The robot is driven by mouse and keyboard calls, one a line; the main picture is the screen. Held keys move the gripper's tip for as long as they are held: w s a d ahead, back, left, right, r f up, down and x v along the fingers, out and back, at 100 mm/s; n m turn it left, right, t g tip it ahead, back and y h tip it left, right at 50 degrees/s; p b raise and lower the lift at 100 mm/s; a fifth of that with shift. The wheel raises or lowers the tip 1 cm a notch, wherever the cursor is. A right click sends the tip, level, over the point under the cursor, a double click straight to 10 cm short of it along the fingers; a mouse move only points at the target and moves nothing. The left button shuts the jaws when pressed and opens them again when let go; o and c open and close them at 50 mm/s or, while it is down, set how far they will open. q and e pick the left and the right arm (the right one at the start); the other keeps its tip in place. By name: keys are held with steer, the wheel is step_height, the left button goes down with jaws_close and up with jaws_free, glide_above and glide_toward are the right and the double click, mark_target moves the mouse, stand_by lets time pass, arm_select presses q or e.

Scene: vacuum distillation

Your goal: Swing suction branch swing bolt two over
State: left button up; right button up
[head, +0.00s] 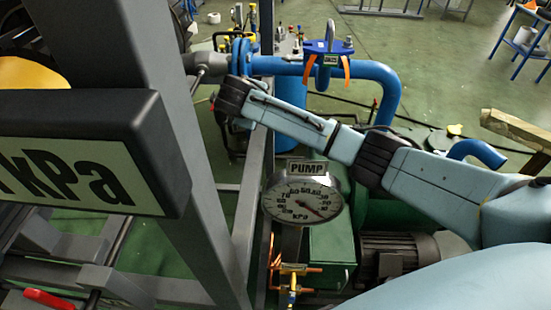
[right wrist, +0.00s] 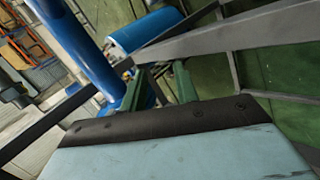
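The blue suction pipe (head: 275,65) runs across the back, with a blue flanged joint (head: 240,56) at its left end beside the grey post. I cannot make out a single swing bolt there. My right arm reaches in from the right, and its dark wrist (head: 234,97) is just below that joint; the fingers are hidden in the head view. In the right wrist view my right gripper (right wrist: 160,87) shows two green fingers apart, with nothing clearly held. A blue pipe (right wrist: 80,45) and blue round part lie beyond the fingers. My left gripper is not in view.
A grey steel frame post (head: 170,130) and a kPa display (head: 85,150) fill the left. A round PUMP gauge (head: 302,200) stands below my right forearm. Open green floor (head: 420,50) lies at the back right.

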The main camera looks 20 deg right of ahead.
steer(key=s+d+f+n+y+b, duration=0.1)
steer(key=s+f+b, duration=0.1)
steer(key=f, duration=0.5)
steer(key=s+d+f+n+y+b, duration=0.1)
steer(key=s+f+b, duration=0.1)
steer(key=f, duration=0.6)
steer(key=shift+d+y, duration=0.3)
